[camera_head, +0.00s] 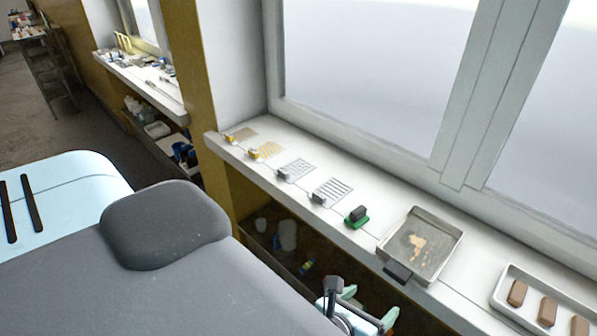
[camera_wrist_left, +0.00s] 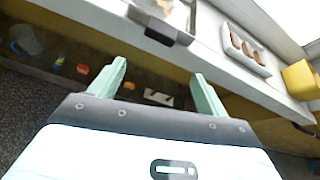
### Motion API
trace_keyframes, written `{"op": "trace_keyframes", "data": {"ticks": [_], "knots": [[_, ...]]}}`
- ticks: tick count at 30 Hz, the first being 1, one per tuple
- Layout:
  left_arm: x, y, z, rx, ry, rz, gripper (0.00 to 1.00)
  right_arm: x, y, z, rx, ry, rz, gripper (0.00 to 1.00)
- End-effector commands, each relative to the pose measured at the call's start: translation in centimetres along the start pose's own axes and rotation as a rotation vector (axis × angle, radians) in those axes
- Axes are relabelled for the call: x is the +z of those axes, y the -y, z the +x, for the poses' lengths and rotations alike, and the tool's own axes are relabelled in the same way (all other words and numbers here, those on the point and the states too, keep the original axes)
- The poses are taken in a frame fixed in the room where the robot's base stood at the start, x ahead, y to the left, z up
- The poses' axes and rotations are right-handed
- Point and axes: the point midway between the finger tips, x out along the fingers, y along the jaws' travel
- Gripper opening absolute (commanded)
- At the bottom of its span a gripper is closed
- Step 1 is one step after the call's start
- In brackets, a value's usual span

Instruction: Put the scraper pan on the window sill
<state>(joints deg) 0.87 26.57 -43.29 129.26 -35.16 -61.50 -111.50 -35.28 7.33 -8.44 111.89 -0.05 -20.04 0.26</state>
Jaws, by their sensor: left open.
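The scraper pan (camera_head: 437,252), a shallow square metal pan with brown residue inside and a dark grip (camera_head: 398,272) on its near edge, rests flat on the white window sill (camera_head: 375,190). In the left wrist view the pan (camera_wrist_left: 170,16) shows at the top, cut by the frame edge, with its dark grip towards me. My left gripper (camera_head: 369,305) is open and empty, with pale green fingers, in front of and below the sill edge. In the left wrist view its fingertips (camera_wrist_left: 158,70) are apart, short of the pan and not touching it. My right gripper is not in view.
A white tray (camera_head: 507,284) with brown bars stands right of the pan. A green-based dark block (camera_head: 357,217) and several small mesh pieces with clips lie to the left. Shelves with containers (camera_head: 288,235) are under the sill. A yellow box (camera_wrist_left: 300,78) shows far right.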

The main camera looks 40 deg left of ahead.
Motion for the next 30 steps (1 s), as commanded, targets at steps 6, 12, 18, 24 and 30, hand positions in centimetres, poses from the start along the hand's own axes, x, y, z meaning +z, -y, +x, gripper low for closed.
{"op": "trace_keyframes", "data": {"ticks": [6,12,18,24,30], "knots": [[-5.9,-1.2,0.5,0.007,-0.155,-0.650,0.76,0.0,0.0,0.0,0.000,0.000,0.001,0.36],[-11.1,-3.2,0.0,0.089,-0.252,-1.305,0.76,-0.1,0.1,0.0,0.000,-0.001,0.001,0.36],[-16.1,-6.3,-1.7,0.234,-0.269,-1.972,0.76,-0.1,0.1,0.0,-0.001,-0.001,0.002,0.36],[-20.0,-9.7,-4.0,0.367,-0.187,-2.526,0.76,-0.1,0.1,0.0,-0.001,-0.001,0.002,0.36],[-21.6,-11.5,-5.4,0.422,-0.112,-2.785,0.76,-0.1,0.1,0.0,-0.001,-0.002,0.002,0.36]]}}
